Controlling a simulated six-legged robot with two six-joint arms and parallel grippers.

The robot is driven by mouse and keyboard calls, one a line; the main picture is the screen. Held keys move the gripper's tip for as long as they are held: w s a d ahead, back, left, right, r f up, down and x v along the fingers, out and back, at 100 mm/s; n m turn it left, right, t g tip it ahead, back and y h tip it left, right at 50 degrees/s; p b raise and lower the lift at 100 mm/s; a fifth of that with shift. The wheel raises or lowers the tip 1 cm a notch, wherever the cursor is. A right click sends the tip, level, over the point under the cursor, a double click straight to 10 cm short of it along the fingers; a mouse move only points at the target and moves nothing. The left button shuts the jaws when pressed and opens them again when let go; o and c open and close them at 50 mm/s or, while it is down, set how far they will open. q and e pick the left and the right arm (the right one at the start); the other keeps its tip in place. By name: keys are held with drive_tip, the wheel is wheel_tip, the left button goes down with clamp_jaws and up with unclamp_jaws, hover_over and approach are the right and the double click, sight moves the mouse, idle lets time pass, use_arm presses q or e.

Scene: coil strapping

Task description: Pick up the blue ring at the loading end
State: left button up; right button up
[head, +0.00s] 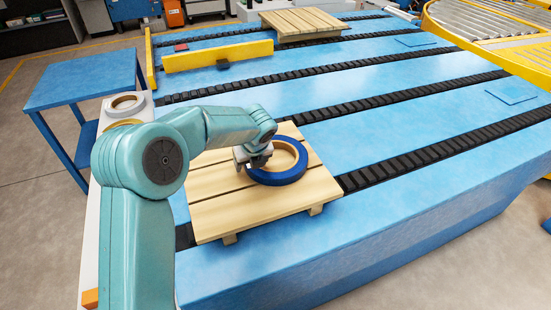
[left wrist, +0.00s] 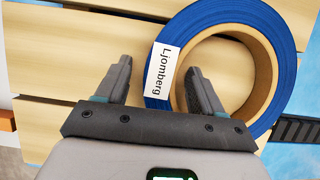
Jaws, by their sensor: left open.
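A blue ring (head: 279,178) with a tan inner core lies flat on a wooden pallet (head: 225,208) in the head view. In the left wrist view the blue ring (left wrist: 289,62) has a white label reading "Ljomberg" on its near-left wall. My left gripper (head: 254,160) is at the ring's left side. In the left wrist view my left gripper (left wrist: 160,88) is open. Its left finger appears outside the ring and its right finger over the hole, with the labelled wall between them. Whether the fingers touch the ring cannot be told. My right gripper is not in view.
The pallet sits on a blue conveyor bed (head: 370,130) with black chain tracks. Another pallet (head: 305,22) stands empty farther back, near a yellow barrier (head: 218,56). A blue side table (head: 82,80) is at left. A yellow-framed roller table (head: 495,30) is at the right.

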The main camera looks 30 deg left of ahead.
use_arm(q)
clamp_jaws()
drive_tip(key=shift+w+r, duration=0.1)
drive_tip(key=shift+r, duration=0.05)
drive_tip(key=shift+r, duration=0.1)
